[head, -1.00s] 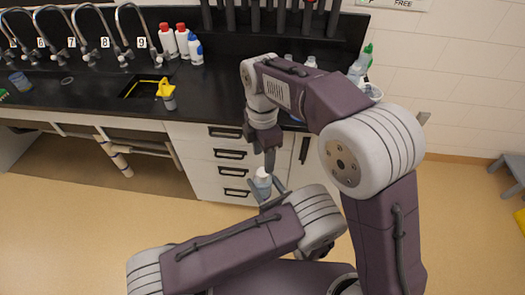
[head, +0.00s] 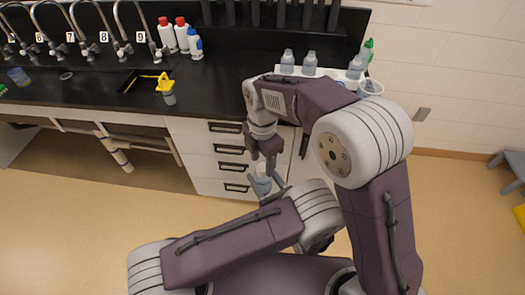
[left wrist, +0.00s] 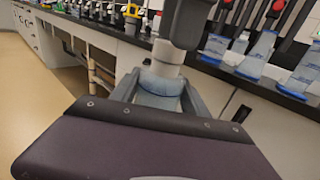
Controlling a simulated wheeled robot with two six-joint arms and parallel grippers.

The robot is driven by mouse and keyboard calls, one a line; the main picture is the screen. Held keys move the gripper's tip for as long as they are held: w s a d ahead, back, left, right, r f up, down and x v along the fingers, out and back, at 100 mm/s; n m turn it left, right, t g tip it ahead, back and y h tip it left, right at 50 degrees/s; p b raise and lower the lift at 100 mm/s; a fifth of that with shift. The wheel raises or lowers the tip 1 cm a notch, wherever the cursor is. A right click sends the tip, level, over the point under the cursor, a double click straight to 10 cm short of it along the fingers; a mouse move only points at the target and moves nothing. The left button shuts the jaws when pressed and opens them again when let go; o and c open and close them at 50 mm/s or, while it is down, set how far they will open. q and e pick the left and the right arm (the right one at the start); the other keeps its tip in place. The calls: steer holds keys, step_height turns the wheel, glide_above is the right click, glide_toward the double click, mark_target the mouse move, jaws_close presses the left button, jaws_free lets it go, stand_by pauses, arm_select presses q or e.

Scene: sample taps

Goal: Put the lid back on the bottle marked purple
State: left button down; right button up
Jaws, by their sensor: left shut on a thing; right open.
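My left gripper (head: 270,190) is shut on a small clear bottle (head: 261,186) with pale blue contents, held upright in front of the drawers. The left wrist view shows the bottle (left wrist: 158,92) between the left fingers, with a whitish neck or lid (left wrist: 166,62) above. My right gripper (head: 264,155) is open, pointing down at the bottle's top; its dark finger (left wrist: 186,22) hides part of the top in the wrist view. I cannot tell whether a separate lid is there, or read any purple mark.
Several similar bottles (head: 310,64) stand on a white tray (head: 281,70) at the counter's right end. The black counter (head: 225,92) also carries numbered taps (head: 119,40), red-capped white bottles (head: 166,36) and a yellow-topped item (head: 165,86). White drawers (head: 205,170) lie close behind the held bottle.

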steer(key=shift+f, duration=0.85)
jaws_close()
